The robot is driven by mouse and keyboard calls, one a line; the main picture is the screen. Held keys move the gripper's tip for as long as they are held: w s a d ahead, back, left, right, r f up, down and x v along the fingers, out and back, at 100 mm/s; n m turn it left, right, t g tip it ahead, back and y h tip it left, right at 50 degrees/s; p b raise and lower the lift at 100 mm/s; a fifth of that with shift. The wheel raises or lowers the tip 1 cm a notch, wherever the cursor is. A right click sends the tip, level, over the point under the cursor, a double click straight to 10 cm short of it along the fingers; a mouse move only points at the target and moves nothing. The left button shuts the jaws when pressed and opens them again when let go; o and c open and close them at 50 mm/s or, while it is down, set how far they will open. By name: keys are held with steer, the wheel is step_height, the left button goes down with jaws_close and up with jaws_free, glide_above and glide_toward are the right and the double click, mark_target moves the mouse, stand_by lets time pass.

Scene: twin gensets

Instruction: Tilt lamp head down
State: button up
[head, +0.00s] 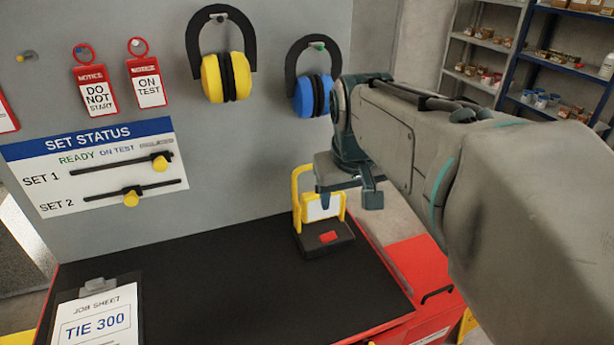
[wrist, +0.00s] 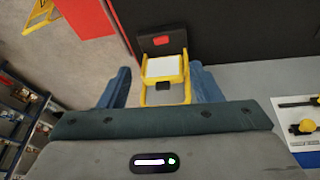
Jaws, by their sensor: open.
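The work lamp has a yellow frame with a pale lit-looking panel as its head (head: 322,206) and a dark base (head: 328,242) with a red patch on top. It stands on the black bench top near its right back corner. In the wrist view the lamp head (wrist: 163,67) lies between the two blue-grey fingers. My gripper (head: 348,200) is open and empty, just above and in front of the lamp in the head view. In the wrist view my gripper (wrist: 160,88) has a finger on each side of the yellow frame, with gaps. Whether a finger touches the frame cannot be told.
The black bench top (head: 230,290) is mostly clear, with a job sheet clipboard (head: 97,318) at front left. Yellow ear defenders (head: 226,77) and blue ear defenders (head: 313,95) hang on the grey panel close behind. A red cabinet (head: 420,270) stands right of the bench.

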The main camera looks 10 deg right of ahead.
steer(key=w+d+n+y+b, duration=0.15)
steer(key=w+b, duration=0.55)
steer(key=w, duration=0.8)
steer(key=x, duration=1.3)
steer(key=shift+w+a+f, duration=0.1)
steer(key=shift+w, duration=0.15)
steer(key=shift+t, duration=0.3)
jaws_close()
